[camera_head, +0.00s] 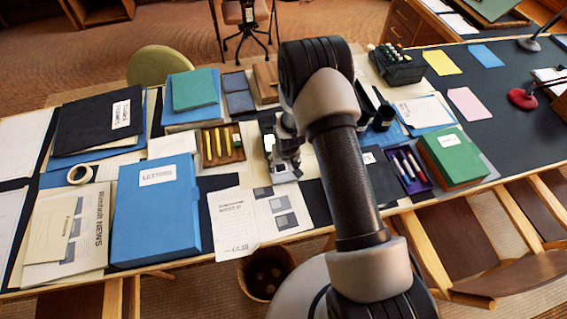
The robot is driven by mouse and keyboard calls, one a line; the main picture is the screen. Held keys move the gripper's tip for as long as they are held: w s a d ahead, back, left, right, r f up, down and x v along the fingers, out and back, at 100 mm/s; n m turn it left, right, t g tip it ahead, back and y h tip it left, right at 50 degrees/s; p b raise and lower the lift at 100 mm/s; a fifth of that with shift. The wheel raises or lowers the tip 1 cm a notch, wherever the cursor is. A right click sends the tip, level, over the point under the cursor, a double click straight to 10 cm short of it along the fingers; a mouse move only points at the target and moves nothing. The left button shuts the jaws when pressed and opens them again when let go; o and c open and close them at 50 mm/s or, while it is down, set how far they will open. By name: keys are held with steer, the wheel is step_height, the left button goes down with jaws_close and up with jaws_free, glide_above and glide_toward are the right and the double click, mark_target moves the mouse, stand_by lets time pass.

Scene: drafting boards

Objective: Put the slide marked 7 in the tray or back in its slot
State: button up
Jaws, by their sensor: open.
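My gripper (285,169) points down over the middle of the desk, partly hidden behind my own arm. It is open, and I see nothing held in it. I cannot make out a slide marked 7; the print is too small or it is hidden. A purple tray (425,181) with several pens lies to the right, past my arm. I cannot tell which tray or slot belongs to the slide.
A blue box marked letters (155,215) and printed sheets (238,222) lie at the front left. The dark desktop (482,112) has free room there.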

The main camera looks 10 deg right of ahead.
stand_by(0.3)
steer(key=s+p+v, duration=0.1)
steer(key=p+v, duration=0.2)
steer(key=v, duration=3.6)
steer(key=shift+t, duration=0.7)
steer(key=s+r, duration=0.2)
steer(key=s, duration=0.4)
steer(key=s+r, duration=0.3)
steer(key=s, duration=0.4)
steer(key=s+r, duration=0.3)
steer(key=s, duration=0.4)
steer(key=shift+r, duration=0.25)
